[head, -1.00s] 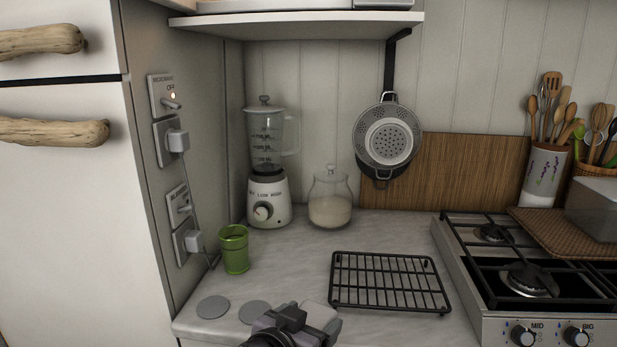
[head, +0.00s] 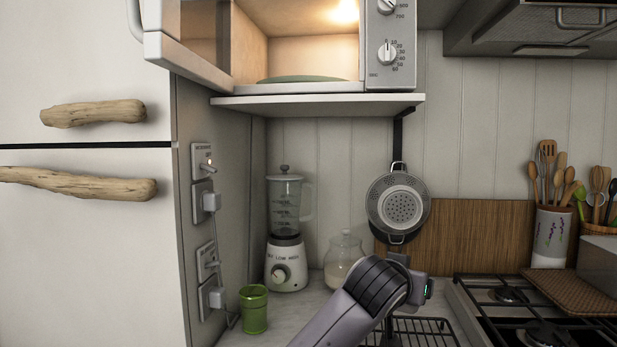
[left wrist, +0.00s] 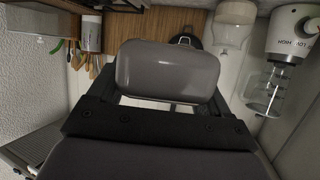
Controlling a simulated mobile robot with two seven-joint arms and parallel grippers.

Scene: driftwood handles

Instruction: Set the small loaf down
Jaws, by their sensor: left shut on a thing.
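My left gripper (head: 392,300) is up in front of the counter, over the cooling rack (head: 437,326). Its fingers are mostly hidden by my own wrist in the head view. In the left wrist view a grey rounded block-like shape (left wrist: 165,66) fills the space at the fingers and hides what lies between them. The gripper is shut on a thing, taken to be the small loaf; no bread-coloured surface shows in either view. My right gripper is not in view.
Above, a lit microwave (head: 392,78) stands open on a shelf (head: 320,103), with a green plate (head: 302,79) inside. A blender (head: 287,255), glass jar (head: 341,258) and green cup (head: 254,310) stand on the counter. A colander (head: 398,207) hangs behind. The stove (head: 470,311) is at right.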

